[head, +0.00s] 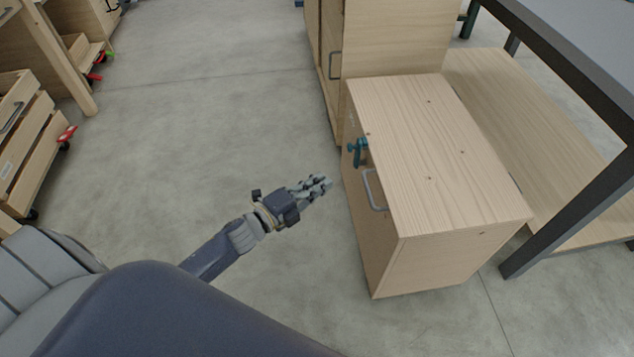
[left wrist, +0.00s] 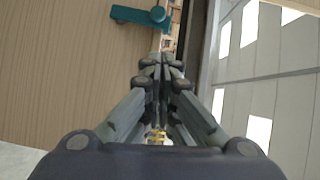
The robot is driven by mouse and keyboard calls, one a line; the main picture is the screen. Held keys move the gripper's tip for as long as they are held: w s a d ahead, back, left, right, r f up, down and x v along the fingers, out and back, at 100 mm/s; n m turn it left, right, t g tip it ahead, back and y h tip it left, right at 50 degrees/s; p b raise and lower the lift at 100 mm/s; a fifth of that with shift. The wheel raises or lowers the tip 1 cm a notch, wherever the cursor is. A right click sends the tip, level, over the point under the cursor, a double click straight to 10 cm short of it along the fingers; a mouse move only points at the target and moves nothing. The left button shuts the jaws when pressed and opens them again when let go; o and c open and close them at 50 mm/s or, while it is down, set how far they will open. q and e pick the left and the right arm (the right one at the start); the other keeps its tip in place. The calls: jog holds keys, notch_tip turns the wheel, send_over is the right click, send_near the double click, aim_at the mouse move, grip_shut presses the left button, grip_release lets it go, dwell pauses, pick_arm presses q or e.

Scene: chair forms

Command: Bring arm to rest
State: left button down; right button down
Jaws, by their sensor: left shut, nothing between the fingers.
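My left gripper (head: 318,186) is shut and empty. In the head view it is held out over the floor, a little to the left of a low wooden cabinet (head: 445,160) and apart from its front. In the left wrist view the fingers (left wrist: 160,75) are together, pointing at the wooden surface. A teal fitting (head: 357,152) sits on the cabinet's front, above a grey bar handle (head: 374,190). A teal piece also shows at the top of the left wrist view (left wrist: 140,17). My right gripper is in neither view.
A taller wooden cabinet (head: 395,35) stands behind the low one. A dark-framed table (head: 575,60) with a wooden lower shelf (head: 510,110) is at the right. Wooden drawers on casters (head: 30,140) stand at the left. The grey floor (head: 210,120) between is clear.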

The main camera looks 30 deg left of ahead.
pick_arm(q)
jog(key=shift+s+a, duration=0.1)
jog(key=shift+s, duration=0.2)
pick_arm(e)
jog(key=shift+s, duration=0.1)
